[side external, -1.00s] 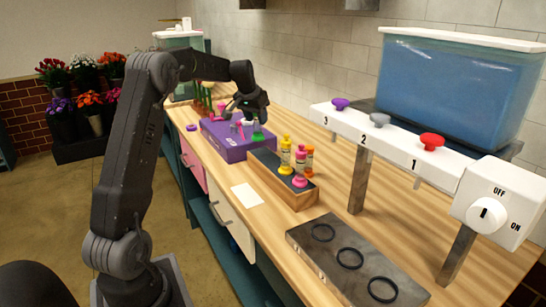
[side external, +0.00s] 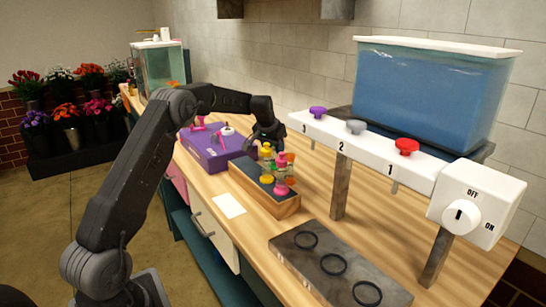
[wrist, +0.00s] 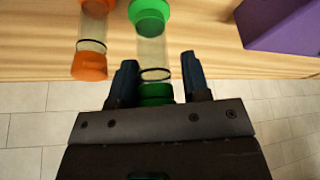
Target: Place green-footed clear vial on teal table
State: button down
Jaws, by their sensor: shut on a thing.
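My gripper (side external: 268,140) is above the wooden rack (side external: 284,210), near its far end. In the wrist view the gripper (wrist: 160,85) is shut on the green-footed clear vial (wrist: 152,50). That vial has a clear tube, a dark ring and green at both ends. In the side view it is small and hard to separate from the vials behind and below my gripper. The bench has a teal base (side external: 208,248) under a wooden top; I see no separate teal table now.
The rack bears pink and yellow vials (side external: 281,185). A purple box (side external: 215,150) stands to the left. A dispenser (side external: 390,150) and a grey plate with rings (side external: 335,265) stand to the right.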

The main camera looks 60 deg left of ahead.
aim_at(273, 156)
jog(key=shift+f, duration=1.7)
jog(key=shift+f, duration=0.1)
jog(key=c, duration=0.9)
grip_release()
jog(key=shift+f, duration=0.15)
jog(key=shift+o, duration=0.2)
jog(key=v, duration=1.2)
jog(key=shift+r, duration=0.3)
